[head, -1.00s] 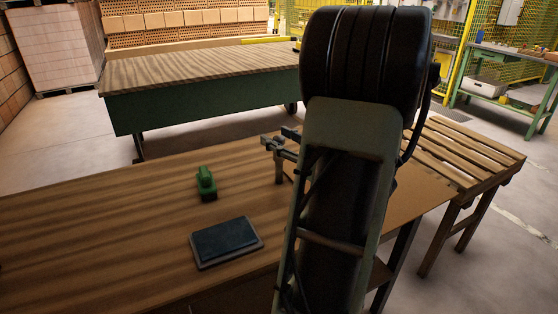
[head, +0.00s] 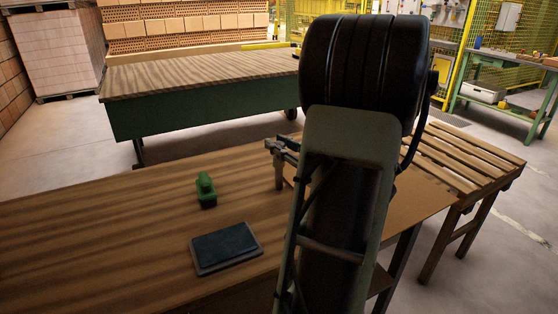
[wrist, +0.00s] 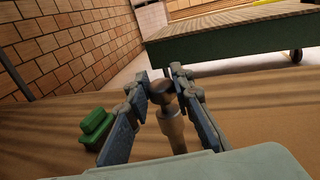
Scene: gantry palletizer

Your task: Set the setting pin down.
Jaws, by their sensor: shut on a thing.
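The setting pin (wrist: 172,128) is a brownish, stepped round piece with a wider head, held between the fingers of my gripper (wrist: 160,86) in the wrist view. In the head view the pin (head: 278,176) hangs roughly upright below my gripper (head: 281,146), over the wooden bench top (head: 110,220). Its lower end is at or just above the wood; I cannot tell if it touches. My arm hides part of the gripper and the bench to the right.
A green knobbed block (head: 206,190) stands left of the pin, also seen in the wrist view (wrist: 97,128). A dark flat pad (head: 225,247) lies nearer. The left bench top is clear. A slatted table (head: 460,160) adjoins at right; another bench (head: 200,105) stands behind.

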